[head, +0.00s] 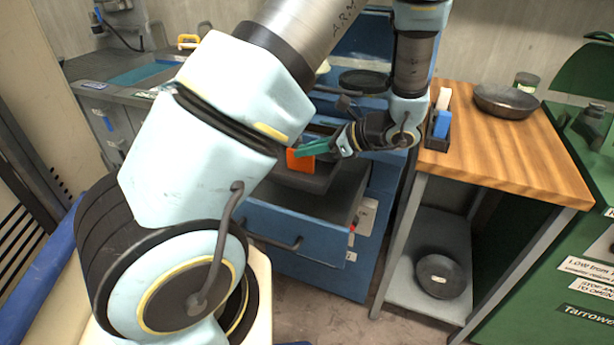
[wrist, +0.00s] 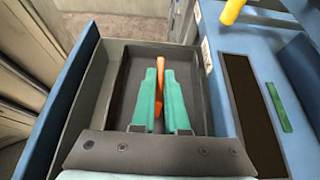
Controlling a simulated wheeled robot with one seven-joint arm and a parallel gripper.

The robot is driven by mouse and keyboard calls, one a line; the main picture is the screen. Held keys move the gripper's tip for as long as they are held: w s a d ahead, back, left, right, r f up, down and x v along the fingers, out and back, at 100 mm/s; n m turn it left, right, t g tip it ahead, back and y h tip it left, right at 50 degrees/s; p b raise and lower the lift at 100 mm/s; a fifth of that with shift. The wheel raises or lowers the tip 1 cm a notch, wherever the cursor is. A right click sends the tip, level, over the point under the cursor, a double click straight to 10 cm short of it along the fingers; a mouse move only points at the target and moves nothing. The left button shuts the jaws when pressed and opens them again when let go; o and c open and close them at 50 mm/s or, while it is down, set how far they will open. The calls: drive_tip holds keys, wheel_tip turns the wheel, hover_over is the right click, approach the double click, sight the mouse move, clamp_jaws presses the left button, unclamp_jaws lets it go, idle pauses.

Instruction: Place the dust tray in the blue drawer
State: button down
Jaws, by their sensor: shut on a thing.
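The dust tray (wrist: 115,95) is a dark, shallow tray with an orange handle (wrist: 159,95). My gripper (wrist: 160,100) has teal fingers closed on that handle. In the head view my gripper (head: 312,148) comes in from the right and the orange handle (head: 299,161) shows at its tips. The blue drawer (head: 290,238) is pulled open, with grey inner walls. The tray lies within the drawer's outline in the wrist view; in the head view it sits toward the back, near the cabinet. I cannot tell whether it touches the drawer bottom.
A wooden-topped table (head: 500,150) stands right of the drawer cabinet, with a pan (head: 505,101), a jar and a small dark holder with a blue item (head: 441,124). A round pan (head: 440,277) lies on its lower shelf. A sink counter is at back left.

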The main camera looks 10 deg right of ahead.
sight(315, 176)
wheel_tip(315, 176, down, 8)
drive_tip(key=shift+f+p, duration=0.1)
drive_tip(key=shift+p, duration=0.25)
drive_tip(key=shift+f, duration=0.15)
drive_tip(key=c, duration=0.9)
unclamp_jaws()
